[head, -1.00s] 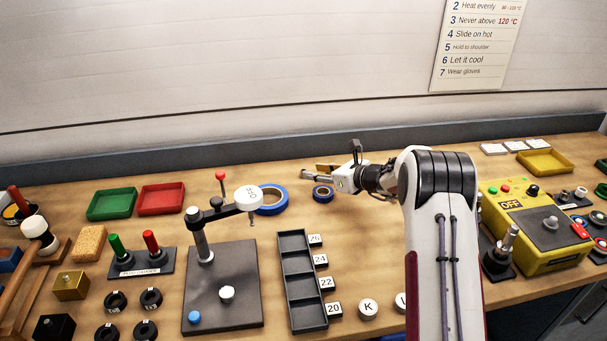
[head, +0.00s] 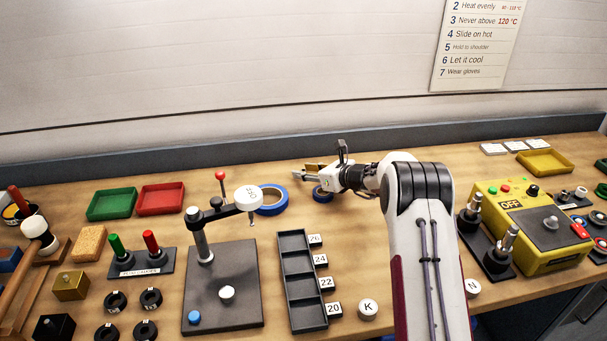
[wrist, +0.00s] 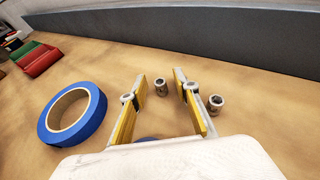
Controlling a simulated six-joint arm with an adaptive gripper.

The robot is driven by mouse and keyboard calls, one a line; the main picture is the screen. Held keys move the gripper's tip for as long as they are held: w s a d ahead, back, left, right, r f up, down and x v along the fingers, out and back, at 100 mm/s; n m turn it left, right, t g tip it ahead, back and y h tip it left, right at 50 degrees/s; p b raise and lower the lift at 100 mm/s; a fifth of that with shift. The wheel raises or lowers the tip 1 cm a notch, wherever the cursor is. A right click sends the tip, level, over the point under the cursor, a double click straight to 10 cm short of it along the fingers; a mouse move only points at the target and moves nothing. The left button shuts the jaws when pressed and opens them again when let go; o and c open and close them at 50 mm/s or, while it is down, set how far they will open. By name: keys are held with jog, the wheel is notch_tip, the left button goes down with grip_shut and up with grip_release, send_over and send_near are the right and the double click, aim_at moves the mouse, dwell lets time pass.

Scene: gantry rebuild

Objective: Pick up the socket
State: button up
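A small metal socket (wrist: 161,88) stands on the bench between the fingertips in the wrist view, near their far ends. A second socket (wrist: 215,104) stands just outside the right finger. My gripper (wrist: 160,80) is open, with yellow-faced fingers spread apart and nothing gripped. Small grey round parts show at both fingers; I cannot tell whether these belong to the gripper. In the head view my gripper (head: 304,172) points left, low over the back of the bench. The sockets cannot be made out there.
A large blue tape roll (wrist: 72,114) lies left of the fingers. A smaller blue roll (head: 322,195) is partly hidden under my gripper. The grey back wall edge (wrist: 220,42) runs behind. A press stand (head: 222,285) and a dark slotted tray (head: 303,282) stand nearer.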

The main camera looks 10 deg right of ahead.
jog(key=shift+w+a+f, duration=0.25)
jog(key=shift+w+a, duration=0.1)
jog(key=shift+w, duration=0.15)
grip_shut()
